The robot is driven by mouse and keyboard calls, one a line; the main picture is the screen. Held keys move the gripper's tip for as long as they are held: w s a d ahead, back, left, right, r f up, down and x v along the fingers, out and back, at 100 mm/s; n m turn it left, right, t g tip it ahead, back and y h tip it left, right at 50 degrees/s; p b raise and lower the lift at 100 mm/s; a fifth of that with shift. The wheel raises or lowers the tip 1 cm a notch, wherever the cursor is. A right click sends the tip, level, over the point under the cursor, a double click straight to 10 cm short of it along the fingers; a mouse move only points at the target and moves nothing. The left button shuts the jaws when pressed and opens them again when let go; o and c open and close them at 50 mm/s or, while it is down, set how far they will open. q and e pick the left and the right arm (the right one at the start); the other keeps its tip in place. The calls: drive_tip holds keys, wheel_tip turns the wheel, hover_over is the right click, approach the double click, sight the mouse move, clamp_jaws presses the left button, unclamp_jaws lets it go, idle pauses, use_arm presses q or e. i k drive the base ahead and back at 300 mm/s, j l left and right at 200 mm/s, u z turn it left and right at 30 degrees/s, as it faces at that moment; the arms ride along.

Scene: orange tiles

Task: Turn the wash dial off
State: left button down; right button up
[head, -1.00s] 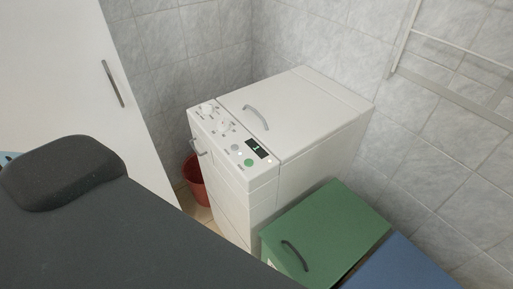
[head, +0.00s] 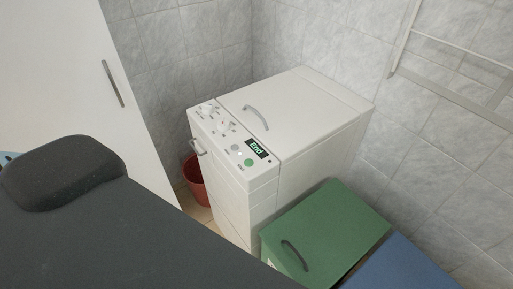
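A white top-loading washing machine (head: 305,105) stands in the tiled corner. Its control panel is on the top front edge. It carries two white dials, an upper one (head: 206,108) and a lower one (head: 222,126); their pointer positions are too small to read. A small display (head: 256,149) reads "End" in light letters. A green button (head: 248,162) and a grey button (head: 235,148) are beside it. Neither of my grippers shows in the head view.
A red bucket (head: 194,180) stands on the floor left of the machine. A white cabinet (head: 70,70) is at the left. A green-lidded box (head: 330,230) and a blue one (head: 405,268) stand at the front right. A white rack (head: 450,85) hangs on the right wall.

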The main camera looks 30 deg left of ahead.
sight(207, 109)
drive_tip(key=u, duration=1.4)
drive_tip(key=i+j, duration=0.15)
drive_tip(key=j, duration=0.2)
drive_tip(key=i+j, duration=0.2)
drive_tip(key=j, duration=0.2)
drive_tip(key=i+j, duration=0.15)
drive_tip(key=j, duration=0.2)
drive_tip(key=i+j, duration=0.2)
drive_tip(key=j, duration=0.15)
drive_tip(key=j+z, duration=0.15)
drive_tip(key=z, duration=1.65)
drive_tip(key=i+j, duration=0.05)
drive_tip(key=j, duration=0.05)
